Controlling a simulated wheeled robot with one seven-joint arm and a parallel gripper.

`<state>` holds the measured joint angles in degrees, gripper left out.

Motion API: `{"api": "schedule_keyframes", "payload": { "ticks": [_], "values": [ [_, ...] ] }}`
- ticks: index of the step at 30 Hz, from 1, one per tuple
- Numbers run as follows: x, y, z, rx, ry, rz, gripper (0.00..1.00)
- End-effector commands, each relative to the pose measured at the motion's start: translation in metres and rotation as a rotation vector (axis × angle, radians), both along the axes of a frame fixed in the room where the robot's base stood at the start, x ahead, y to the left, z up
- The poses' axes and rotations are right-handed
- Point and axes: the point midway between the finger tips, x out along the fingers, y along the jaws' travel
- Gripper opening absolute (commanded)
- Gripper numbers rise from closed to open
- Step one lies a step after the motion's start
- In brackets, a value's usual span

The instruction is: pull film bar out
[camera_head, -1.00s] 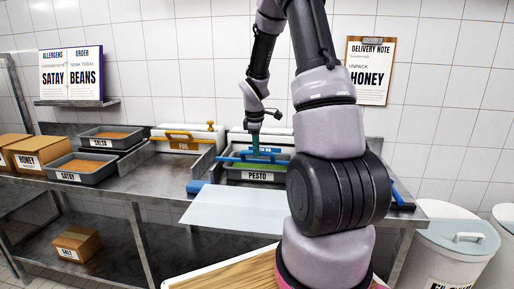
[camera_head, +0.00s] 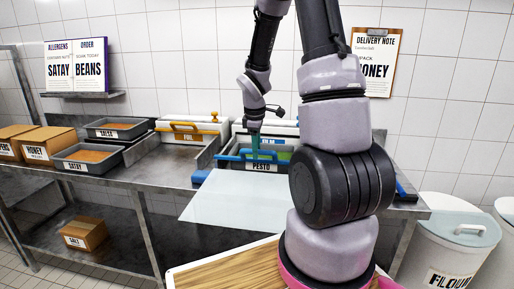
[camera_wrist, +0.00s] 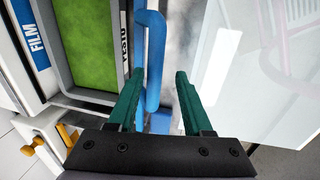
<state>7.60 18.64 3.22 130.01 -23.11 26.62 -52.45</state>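The blue film bar (camera_wrist: 152,65) runs beside the front edge of the pesto tray (camera_wrist: 113,40) in the wrist view. In the head view the blue bar (camera_head: 232,158) lies just above the PESTO label. My gripper (camera_wrist: 160,75) points down with its green fingers spread apart. The bar passes between them, close to the left finger; a gap shows at the right finger. Whether the left finger touches it I cannot tell. A blue FILM label (camera_wrist: 30,35) shows on the far side of the green pesto. In the head view my gripper (camera_head: 255,158) is small at the tray.
A pale sheet (camera_head: 232,200) spreads in front of the tray. The foil unit (camera_head: 185,134), satay tray (camera_head: 87,158) and salsa tray (camera_head: 115,130) stand to the left on the steel counter. A flour bin (camera_head: 450,250) stands at right.

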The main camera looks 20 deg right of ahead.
Motion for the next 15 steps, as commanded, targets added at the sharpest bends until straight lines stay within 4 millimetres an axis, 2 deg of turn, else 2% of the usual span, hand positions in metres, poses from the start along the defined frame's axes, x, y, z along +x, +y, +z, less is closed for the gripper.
{"api": "schedule_keyframes", "payload": {
  "ticks": [10,15],
  "values": [
    [0.001,-0.001,0.002,-0.001,-0.004,0.000,0.55],
    [-0.001,0.001,0.023,-0.001,-0.008,-0.002,0.55]
  ]
}}
